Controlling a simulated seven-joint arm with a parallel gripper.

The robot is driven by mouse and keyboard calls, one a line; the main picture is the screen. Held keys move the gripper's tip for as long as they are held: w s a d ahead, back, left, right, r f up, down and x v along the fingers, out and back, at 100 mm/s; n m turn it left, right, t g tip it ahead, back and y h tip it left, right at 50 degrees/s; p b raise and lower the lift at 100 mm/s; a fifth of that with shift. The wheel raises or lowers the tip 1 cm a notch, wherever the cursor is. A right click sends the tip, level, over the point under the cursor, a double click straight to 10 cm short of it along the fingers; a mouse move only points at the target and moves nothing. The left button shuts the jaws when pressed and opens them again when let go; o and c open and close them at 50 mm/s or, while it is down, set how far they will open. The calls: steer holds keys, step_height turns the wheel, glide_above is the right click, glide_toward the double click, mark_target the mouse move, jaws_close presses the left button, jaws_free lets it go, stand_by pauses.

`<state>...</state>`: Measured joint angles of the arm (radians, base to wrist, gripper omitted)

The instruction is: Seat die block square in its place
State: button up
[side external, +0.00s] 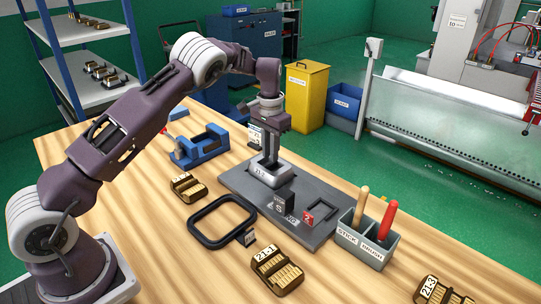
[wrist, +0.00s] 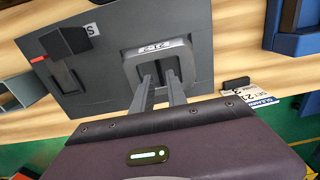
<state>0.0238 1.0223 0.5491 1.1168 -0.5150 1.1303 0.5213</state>
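The silver-grey die block (side external: 268,180), labelled 21-2, is on the left part of the dark base plate (side external: 238,183). In the wrist view the block (wrist: 135,66) shows a pale rim and a darker middle, and its edges look roughly in line with the plate (wrist: 100,100). I cannot tell whether it is fully down. My gripper (side external: 270,158) points down over the block's middle. In the wrist view its two fingers (wrist: 160,78) are a small gap apart and reach the block. Their tips are hard to make out, so a grip is unclear.
A grey holder (side external: 362,243) with brushes stands right. Brass blocks (side external: 276,269) and a black loop (side external: 204,239) lie in front. A blue fixture (side external: 202,147) stands behind left.

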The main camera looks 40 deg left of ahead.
steer(key=shift+r, duration=0.35)
steer(key=shift+o, duration=0.4)
steer(key=o, duration=0.5)
steer(key=shift+c, duration=0.2)
steer(key=shift+r, duration=2)
